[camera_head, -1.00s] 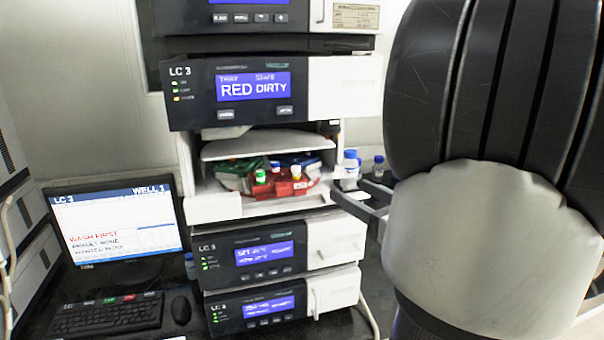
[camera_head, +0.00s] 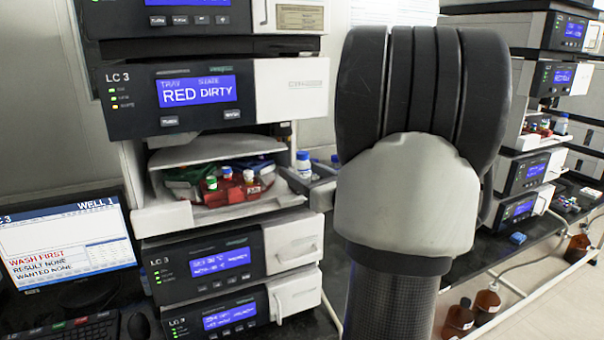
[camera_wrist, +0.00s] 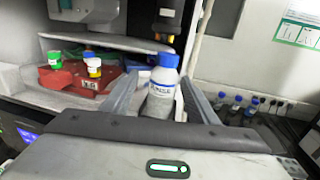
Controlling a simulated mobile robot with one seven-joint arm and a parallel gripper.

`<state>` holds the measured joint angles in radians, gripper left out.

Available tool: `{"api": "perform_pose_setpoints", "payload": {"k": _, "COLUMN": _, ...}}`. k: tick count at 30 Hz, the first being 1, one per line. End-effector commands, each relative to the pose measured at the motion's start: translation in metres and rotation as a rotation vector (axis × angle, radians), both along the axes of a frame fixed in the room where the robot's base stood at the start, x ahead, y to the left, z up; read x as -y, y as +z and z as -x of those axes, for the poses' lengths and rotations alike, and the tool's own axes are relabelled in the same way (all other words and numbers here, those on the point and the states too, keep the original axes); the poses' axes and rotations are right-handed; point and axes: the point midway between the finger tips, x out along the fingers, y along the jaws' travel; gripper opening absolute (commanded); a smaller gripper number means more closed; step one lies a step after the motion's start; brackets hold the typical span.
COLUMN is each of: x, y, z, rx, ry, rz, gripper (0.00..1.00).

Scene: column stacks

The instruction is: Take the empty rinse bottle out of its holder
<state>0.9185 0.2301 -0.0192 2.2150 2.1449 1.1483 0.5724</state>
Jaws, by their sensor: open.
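A white bottle with a blue cap and a printed label stands in the wrist view (camera_wrist: 162,88). In the head view it shows at the right side of the LC 3 stack (camera_head: 303,163). My gripper (camera_wrist: 164,92) is open, with one finger on each side of the bottle in the wrist view. I cannot tell if the fingers touch it. In the head view my gripper (camera_head: 306,186) is partly hidden by my arm. The bottle's base and any holder are hidden, and I cannot tell whether it is empty.
An open bay left of the bottle holds a red tray (camera_wrist: 70,82) with capped vials. Several blue-capped bottles (camera_wrist: 235,108) stand to the right by the wall. A monitor (camera_head: 70,245) stands left of the stack. Another instrument stack (camera_head: 545,110) is at the right.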

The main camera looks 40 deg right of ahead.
Motion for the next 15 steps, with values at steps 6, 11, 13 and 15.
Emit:
{"api": "perform_pose_setpoints", "payload": {"k": 6, "x": 0.006, "y": 0.004, "z": -0.028, "rx": 0.001, "ry": 0.003, "rz": 0.000, "gripper": 0.54}}
{"api": "perform_pose_setpoints", "payload": {"k": 11, "x": 0.007, "y": 0.003, "z": -0.048, "rx": 0.000, "ry": 0.003, "rz": 0.001, "gripper": 0.54}}
{"api": "perform_pose_setpoints", "payload": {"k": 13, "x": 0.008, "y": 0.003, "z": -0.051, "rx": -0.001, "ry": 0.001, "rz": 0.000, "gripper": 0.54}}
{"api": "perform_pose_setpoints", "payload": {"k": 15, "x": 0.008, "y": 0.003, "z": -0.052, "rx": 0.000, "ry": 0.001, "rz": 0.001, "gripper": 0.54}}
